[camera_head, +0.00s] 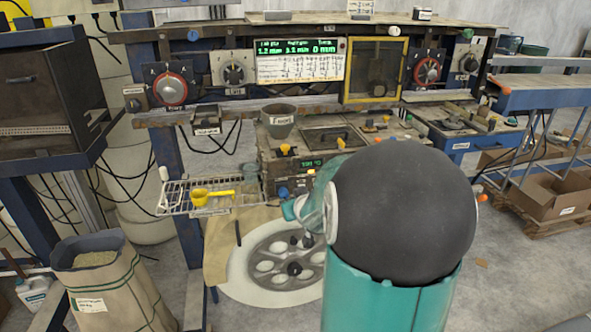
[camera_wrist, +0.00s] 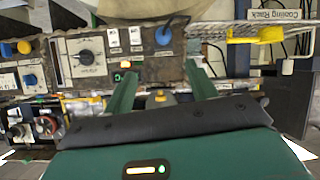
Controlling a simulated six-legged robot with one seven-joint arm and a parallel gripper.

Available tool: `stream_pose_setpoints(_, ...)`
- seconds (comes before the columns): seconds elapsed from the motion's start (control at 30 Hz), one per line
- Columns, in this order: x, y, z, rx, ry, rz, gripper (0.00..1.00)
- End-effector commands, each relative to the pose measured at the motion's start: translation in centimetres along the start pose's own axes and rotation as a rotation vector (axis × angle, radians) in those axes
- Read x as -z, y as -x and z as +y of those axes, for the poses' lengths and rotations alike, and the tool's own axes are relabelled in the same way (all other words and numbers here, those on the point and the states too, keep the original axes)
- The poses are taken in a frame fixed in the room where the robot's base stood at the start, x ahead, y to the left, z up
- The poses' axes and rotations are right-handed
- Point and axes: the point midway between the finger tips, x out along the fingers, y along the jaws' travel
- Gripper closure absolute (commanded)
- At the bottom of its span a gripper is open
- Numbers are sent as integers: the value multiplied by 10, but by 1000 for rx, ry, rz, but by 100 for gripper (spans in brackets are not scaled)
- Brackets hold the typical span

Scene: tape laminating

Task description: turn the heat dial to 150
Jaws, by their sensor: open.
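A black knob on a pale square plate, which looks like the heat dial (camera_wrist: 86,57), is on the front panel of the machine (camera_wrist: 150,68) in the wrist view. Its scale is too small to read. My gripper (camera_wrist: 160,74) is open, its two green fingers spread over the panel to the right of the dial, with nothing seen between the tips. It does not appear to touch the dial.
A wire cooling rack (camera_head: 180,196) with a yellow scoop (camera_head: 208,196) juts out left of the machine. Blue buttons (camera_wrist: 162,35) are on the panel. Above are a red dial (camera_head: 171,88) and black dial (camera_head: 234,74). A sack (camera_head: 110,285) stands at lower left.

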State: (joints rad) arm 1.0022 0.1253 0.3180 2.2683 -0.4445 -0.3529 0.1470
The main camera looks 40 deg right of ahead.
Motion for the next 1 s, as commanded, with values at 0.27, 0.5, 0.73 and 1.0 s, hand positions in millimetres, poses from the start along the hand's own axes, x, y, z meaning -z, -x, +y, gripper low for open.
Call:
stream_pose_setpoints(0.27,-52,-36,122,-19,-207,267,43)
stream_pose_setpoints(0.5,-75,-27,180,-34,-319,460,43)
stream_pose_setpoints(0.73,-69,-38,187,-31,-329,490,43)
stream_pose_setpoints(1.0,-46,-83,191,-30,-329,488,43)
